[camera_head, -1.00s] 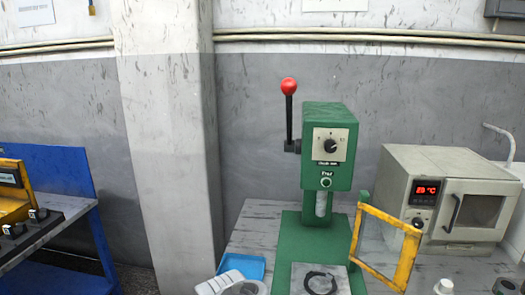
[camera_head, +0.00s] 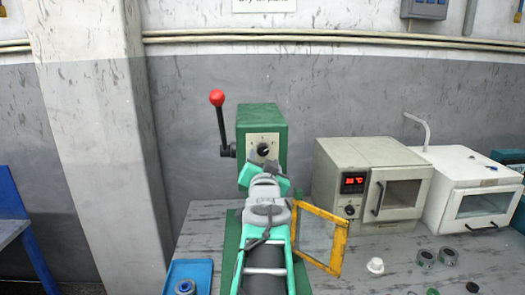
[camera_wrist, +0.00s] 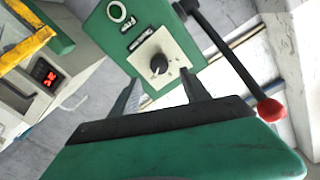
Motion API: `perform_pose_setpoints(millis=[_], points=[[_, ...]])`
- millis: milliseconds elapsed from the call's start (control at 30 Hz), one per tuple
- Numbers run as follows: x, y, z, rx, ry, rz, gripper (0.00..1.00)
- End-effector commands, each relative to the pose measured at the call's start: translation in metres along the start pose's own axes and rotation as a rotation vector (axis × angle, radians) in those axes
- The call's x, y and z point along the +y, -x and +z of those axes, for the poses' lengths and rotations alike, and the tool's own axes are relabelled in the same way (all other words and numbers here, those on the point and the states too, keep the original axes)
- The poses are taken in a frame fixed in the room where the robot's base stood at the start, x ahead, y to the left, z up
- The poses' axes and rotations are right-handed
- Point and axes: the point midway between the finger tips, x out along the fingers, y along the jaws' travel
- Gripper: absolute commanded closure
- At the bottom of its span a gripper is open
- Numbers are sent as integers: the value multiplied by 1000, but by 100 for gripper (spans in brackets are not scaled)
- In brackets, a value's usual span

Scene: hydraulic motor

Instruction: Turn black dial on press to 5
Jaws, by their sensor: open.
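The green press (camera_head: 262,122) stands on the table with a red-knobbed lever at its left. Its black dial (camera_head: 264,150) sits on a pale square plate on the front face. In the wrist view the dial (camera_wrist: 159,64) is ahead of my gripper (camera_wrist: 160,90), seen between its two fingers. The fingers are spread and empty, apart from the dial. In the head view my gripper (camera_head: 263,172) is just below the dial, and my arm covers the lower press. The plate's numbers are too small to read.
A yellow-framed guard (camera_head: 335,250) stands open right of the press. The lever's red knob (camera_head: 217,97) is at the left, and it also shows at the wrist view's right (camera_wrist: 270,110). An oven with a red display (camera_head: 353,183), a white box and several small parts are further right.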

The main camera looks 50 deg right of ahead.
Motion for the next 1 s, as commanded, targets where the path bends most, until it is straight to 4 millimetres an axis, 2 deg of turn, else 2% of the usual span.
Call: perform_pose_setpoints(millis=[100,300,600,1000], points=[[-1,-25,0,-7,1,2,45],[-1,-56,1,-6,2,1,45],[0,-61,2,-4,3,1,45],[0,-61,2,-5,3,1,77]])
